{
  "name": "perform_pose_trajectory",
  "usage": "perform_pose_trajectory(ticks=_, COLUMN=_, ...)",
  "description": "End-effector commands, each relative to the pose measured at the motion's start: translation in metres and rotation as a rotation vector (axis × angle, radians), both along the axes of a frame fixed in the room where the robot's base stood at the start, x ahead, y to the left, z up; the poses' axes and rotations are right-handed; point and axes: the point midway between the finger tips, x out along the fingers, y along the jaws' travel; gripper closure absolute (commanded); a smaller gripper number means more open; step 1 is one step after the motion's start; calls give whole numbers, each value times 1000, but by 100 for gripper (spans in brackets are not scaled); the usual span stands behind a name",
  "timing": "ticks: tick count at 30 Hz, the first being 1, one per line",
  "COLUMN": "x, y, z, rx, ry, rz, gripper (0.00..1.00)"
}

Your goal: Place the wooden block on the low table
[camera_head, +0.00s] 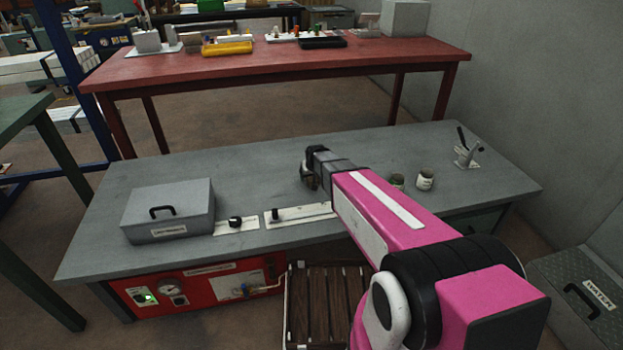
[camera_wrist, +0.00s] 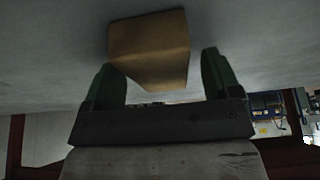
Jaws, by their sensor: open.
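The wooden block (camera_wrist: 150,48) is tan and shows in the wrist view against a grey surface, between and just beyond the two dark green fingers of my gripper (camera_wrist: 157,72). The fingers are apart, with a gap visible on the right side of the block; I cannot tell whether the left finger touches it. In the head view my gripper (camera_head: 309,178) is over the middle of the grey workbench (camera_head: 255,165), and the block is hidden there. A low, dark slatted wooden top (camera_head: 325,310), which may be the low table, stands in front of the bench, partly covered by my arm.
A grey lidded box (camera_head: 168,210) and flat plates with black knobs (camera_head: 236,224) lie along the bench's front left. Two small jars (camera_head: 425,179) and a pen cup (camera_head: 467,155) stand on the right. A red table (camera_head: 290,62) with trays stands behind.

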Motion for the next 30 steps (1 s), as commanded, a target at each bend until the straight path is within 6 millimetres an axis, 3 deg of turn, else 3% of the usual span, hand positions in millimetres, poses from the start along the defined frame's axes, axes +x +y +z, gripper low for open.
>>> perform_pose_trajectory(ticks=16, x=0, y=0, z=-3, rx=0, ry=-1, rz=0, gripper=17)
perform_pose_trajectory(ticks=21, x=0, y=0, z=-3, rx=0, ry=-1, rz=0, gripper=72)
perform_pose_trajectory(ticks=30, x=0, y=0, z=-2, rx=0, ry=-1, rz=0, gripper=76)
